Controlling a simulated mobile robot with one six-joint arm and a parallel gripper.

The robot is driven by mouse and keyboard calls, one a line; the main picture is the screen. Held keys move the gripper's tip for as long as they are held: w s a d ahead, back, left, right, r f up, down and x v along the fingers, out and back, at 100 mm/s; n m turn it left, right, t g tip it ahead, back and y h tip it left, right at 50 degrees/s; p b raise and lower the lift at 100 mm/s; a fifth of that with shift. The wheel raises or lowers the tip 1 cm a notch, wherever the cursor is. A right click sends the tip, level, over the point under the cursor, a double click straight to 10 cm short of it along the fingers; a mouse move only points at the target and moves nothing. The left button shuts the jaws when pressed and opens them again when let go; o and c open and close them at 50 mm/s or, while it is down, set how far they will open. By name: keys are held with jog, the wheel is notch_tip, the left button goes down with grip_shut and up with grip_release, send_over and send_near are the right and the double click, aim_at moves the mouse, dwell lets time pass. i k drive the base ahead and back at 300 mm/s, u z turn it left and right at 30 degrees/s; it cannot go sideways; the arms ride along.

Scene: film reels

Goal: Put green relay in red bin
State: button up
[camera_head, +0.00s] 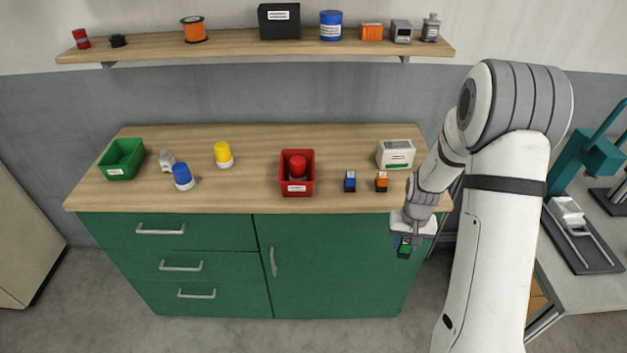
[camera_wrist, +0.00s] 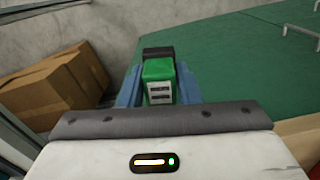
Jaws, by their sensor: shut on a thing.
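The green relay (camera_wrist: 158,72) is a small green block with a black base, held between the blue fingers of my gripper (camera_wrist: 158,88) in the wrist view. In the head view, my gripper (camera_head: 405,243) is shut on the relay (camera_head: 404,251) in front of the cabinet's right side, below the countertop edge. The red bin (camera_head: 297,187) stands on the counter near its middle, up and to the left of my gripper. A red-capped item (camera_head: 297,167) is inside the bin.
On the counter (camera_head: 255,168), a blue relay (camera_head: 350,181), an orange relay (camera_head: 382,181) and a white box (camera_head: 396,154) stand right of the bin. A yellow-capped item (camera_head: 223,154), blue-capped item (camera_head: 183,176) and green bin (camera_head: 122,159) are left. A loaded shelf (camera_head: 250,43) hangs above.

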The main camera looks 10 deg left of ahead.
aim_at(297, 189)
jog(key=z, duration=0.8)
jog(key=k, duration=1.25)
jog(key=u, duration=1.1)
jog(key=i, duration=1)
